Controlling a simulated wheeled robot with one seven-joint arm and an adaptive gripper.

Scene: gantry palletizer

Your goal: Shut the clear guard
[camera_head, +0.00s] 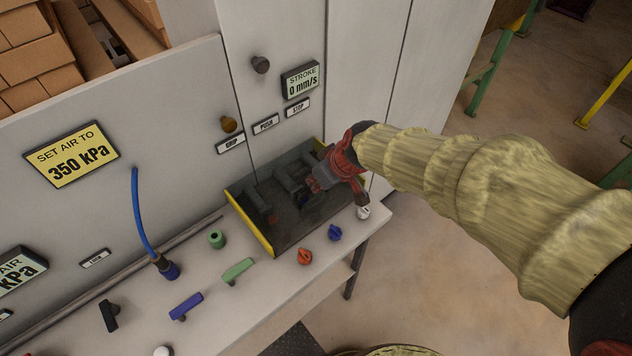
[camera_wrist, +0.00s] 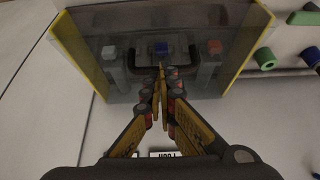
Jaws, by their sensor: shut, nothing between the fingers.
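In the head view the yellow-edged station (camera_head: 262,236) sits on the bench against the grey panel. My gripper (camera_head: 318,183) is over its right part and hides some of it. In the wrist view my gripper (camera_wrist: 161,72) has its fingertips together and empty, in front of a dark handle-like bar (camera_wrist: 138,70). I cannot tell whether they touch it, or the guard's exact angle.
On the bench stand a green knob (camera_head: 217,239), a red knob (camera_head: 304,256), a blue knob (camera_head: 335,233), a white knob (camera_head: 363,212) and a green lever (camera_head: 238,270). A blue hose (camera_head: 140,215) rises at left. Open floor (camera_head: 430,290) lies right of the bench.

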